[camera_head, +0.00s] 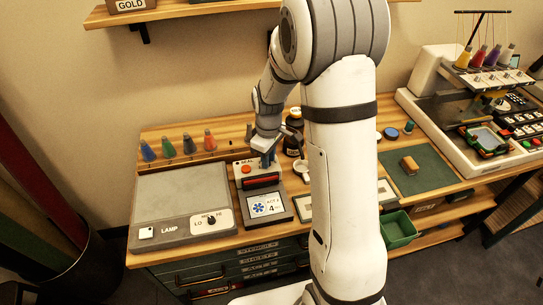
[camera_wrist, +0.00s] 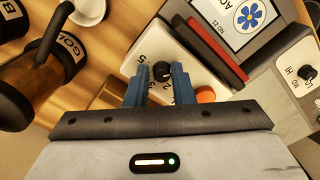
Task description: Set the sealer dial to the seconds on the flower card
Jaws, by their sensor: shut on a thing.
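The sealer (camera_head: 247,183) is a grey unit with an orange SEAL button (camera_head: 246,169) and a dark red bar. Its black dial (camera_wrist: 161,71) sits on a white face with printed numbers, partly covered by my fingers. My gripper (camera_wrist: 160,80) is shut on the dial, one blue finger on each side. In the head view, my gripper (camera_head: 267,160) reaches down onto the sealer's top right and hides the dial. I cannot tell which number the dial points at.
A lamp panel (camera_head: 171,230) with a LO/HI knob is left of the sealer. Colored thread cones (camera_head: 168,149) stand behind it. A dark jar (camera_head: 293,143) and white cup (camera_head: 301,167) are close on the right. A green bin (camera_head: 400,229) is at the front right.

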